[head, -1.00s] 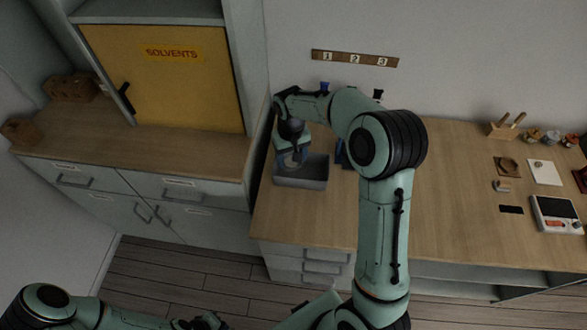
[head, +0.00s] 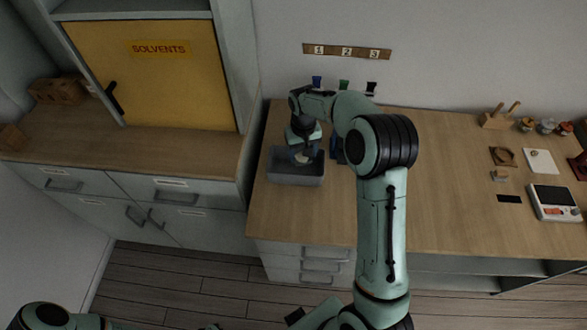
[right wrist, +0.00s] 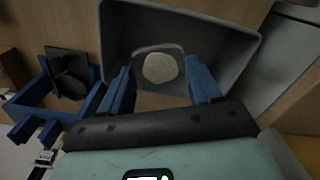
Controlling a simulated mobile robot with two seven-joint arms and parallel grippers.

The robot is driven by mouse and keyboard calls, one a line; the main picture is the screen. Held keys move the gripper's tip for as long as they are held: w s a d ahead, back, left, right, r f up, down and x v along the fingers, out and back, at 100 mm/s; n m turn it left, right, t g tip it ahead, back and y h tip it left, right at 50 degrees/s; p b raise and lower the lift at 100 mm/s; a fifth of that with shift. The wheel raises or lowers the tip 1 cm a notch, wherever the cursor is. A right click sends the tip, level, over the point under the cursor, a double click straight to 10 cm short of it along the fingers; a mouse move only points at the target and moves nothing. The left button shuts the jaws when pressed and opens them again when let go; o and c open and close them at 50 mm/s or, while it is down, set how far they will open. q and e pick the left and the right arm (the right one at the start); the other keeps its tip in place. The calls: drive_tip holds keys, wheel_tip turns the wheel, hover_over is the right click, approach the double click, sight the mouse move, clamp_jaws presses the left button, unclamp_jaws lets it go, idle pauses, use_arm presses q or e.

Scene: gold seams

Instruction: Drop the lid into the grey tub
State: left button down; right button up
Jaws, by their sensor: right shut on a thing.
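The lid (right wrist: 159,68), a grey rounded piece with a cream disc on it, is between the blue fingers of my right gripper (right wrist: 163,88) in the right wrist view. The gripper is shut on it. In the head view the right gripper (head: 304,154) is over the grey tub (head: 296,179), and the lid shows only as a small pale patch. The tub also shows behind the lid in the right wrist view (right wrist: 232,50). I cannot tell how far the lid is above the tub floor. My left arm shows at the bottom left, but its gripper is not clearly in view.
A blue rack (right wrist: 85,103) stands beside the tub, partly hidden by my arm in the head view. A yellow solvents cabinet (head: 160,85) stands at the left. A scale (head: 553,203) and small items are at the right. The bench middle (head: 440,180) is clear.

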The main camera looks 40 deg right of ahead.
drive_tip(key=shift+w, duration=0.1)
drive_tip(key=o, duration=1.2)
drive_tip(key=shift+c, duration=0.2)
use_arm(q)
drive_tip(key=shift+w, duration=0.1)
use_arm(e)
drive_tip(key=shift+r, duration=0.1)
use_arm(q)
drive_tip(key=shift+w+r+p, duration=0.7)
drive_tip(key=shift+w+r, duration=0.05)
drive_tip(key=shift+r, duration=0.2)
use_arm(e)
wheel_tip(320, 180, up, 13)
drive_tip(key=shift+r, duration=0.15)
